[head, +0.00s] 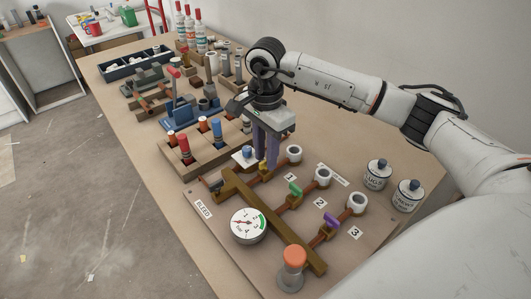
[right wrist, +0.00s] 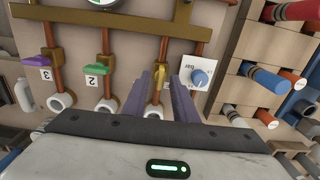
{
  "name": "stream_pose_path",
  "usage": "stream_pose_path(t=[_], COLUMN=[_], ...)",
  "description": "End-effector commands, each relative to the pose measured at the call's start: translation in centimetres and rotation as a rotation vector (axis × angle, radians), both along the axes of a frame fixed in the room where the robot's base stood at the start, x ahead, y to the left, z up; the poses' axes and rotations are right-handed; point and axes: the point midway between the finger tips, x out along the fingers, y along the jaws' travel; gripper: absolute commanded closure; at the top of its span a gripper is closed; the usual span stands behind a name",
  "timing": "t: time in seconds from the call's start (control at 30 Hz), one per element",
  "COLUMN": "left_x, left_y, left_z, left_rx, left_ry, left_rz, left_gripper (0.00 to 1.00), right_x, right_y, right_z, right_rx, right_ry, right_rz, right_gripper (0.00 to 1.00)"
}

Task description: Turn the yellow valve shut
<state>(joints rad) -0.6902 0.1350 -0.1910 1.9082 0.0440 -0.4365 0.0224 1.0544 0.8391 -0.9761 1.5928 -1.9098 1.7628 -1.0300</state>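The yellow valve (right wrist: 160,74) sits on the copper pipe at one end of the row, in the right wrist view. Its handle shows between the two purple fingers of my right gripper (right wrist: 162,98), with space on both sides. In the head view my right gripper (head: 266,150) points down over the pipe by label 1, and its fingers mostly hide the yellow valve. The right gripper is open; contact with the handle is not visible. My left gripper is not in view.
The green valve (head: 295,188) and purple valve (head: 331,220) stand on neighbouring pipes. A blue knob (right wrist: 199,78) on a white card is close beside one right finger. A gauge (head: 248,225), an orange button (head: 294,257) and a wooden peg rack (head: 196,163) are nearby.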

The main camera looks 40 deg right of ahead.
Motion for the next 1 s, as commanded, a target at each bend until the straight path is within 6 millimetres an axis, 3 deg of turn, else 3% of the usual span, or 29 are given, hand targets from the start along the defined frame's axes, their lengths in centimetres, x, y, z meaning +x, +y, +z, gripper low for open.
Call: stream_pose_path(t=[0.33,0.5,1.0], left_x=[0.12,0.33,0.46], left_y=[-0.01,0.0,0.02], left_z=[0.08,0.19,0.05], left_rx=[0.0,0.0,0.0], left_ry=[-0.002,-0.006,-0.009], left_rz=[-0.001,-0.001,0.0], left_gripper=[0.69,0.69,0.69], right_x=[0.03,0.02,0.02], right_y=[0.03,0.04,0.05], right_z=[-0.5,-0.48,-0.5], right_rx=[0.001,0.001,0.001], right_ry=[-0.001,-0.001,-0.001], right_rz=[0.001,0.0,-0.087], right_gripper=[0.74,1.0,1.0])
